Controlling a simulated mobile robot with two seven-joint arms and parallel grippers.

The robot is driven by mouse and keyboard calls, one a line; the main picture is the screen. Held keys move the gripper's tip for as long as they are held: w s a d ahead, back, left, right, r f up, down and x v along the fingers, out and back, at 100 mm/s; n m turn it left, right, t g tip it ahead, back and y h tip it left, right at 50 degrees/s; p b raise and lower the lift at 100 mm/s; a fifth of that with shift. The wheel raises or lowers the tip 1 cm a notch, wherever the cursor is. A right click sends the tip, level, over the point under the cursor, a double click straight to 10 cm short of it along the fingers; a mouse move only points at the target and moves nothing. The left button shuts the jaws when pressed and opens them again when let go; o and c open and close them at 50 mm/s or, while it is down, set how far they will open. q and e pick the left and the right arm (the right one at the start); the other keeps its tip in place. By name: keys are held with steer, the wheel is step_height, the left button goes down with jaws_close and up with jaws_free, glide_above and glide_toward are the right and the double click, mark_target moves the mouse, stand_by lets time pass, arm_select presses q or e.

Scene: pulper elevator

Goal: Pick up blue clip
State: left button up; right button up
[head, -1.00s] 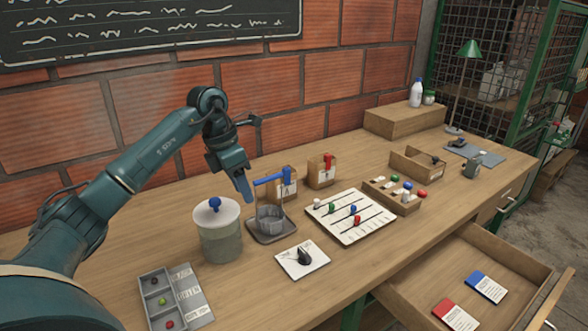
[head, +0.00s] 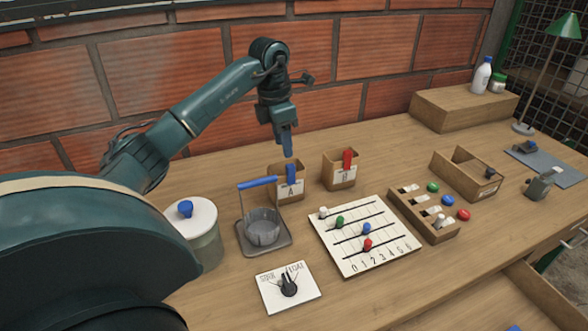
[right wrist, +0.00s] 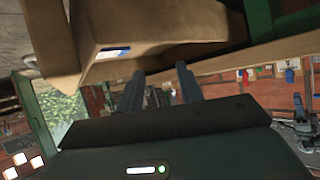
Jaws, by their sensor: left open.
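The blue clip (head: 291,174) sits upright on the rim of a small brown bag-like box marked A (head: 290,193), in the middle of the head view. My left gripper (head: 287,150) points straight down just above the blue clip, with its fingers apart only narrowly in this view. It looks empty, and the fingertips end close to the clip's top; I cannot tell whether they touch. My right gripper (right wrist: 160,88) shows in the right wrist view with its two dark fingers apart and nothing between them.
A similar box marked B (head: 340,171) with a red clip (head: 347,159) stands to the right. A slotted pegboard (head: 367,240) lies in front. In the right wrist view, a wooden drawer (right wrist: 150,42) hangs close above.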

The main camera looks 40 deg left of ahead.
mark_target(290, 165)
arm_select(q)
step_height(290, 165, down, 3)
steer(key=shift+w+d+f, duration=0.1)
steer(key=shift+d, duration=0.05)
steer(key=shift+w+d+f+p, duration=0.15)
steer(key=shift+w+f, duration=0.1)
steer(key=shift+f, duration=0.75)
steer(key=shift+w+f+p, duration=0.2)
steer(key=shift+w+f, duration=0.05)
steer(key=shift+f, duration=0.75)
steer(key=shift+w+d+f+p, duration=0.15)
steer(key=shift+w+f, duration=0.1)
steer(key=shift+f, duration=0.75)
jaws_close()
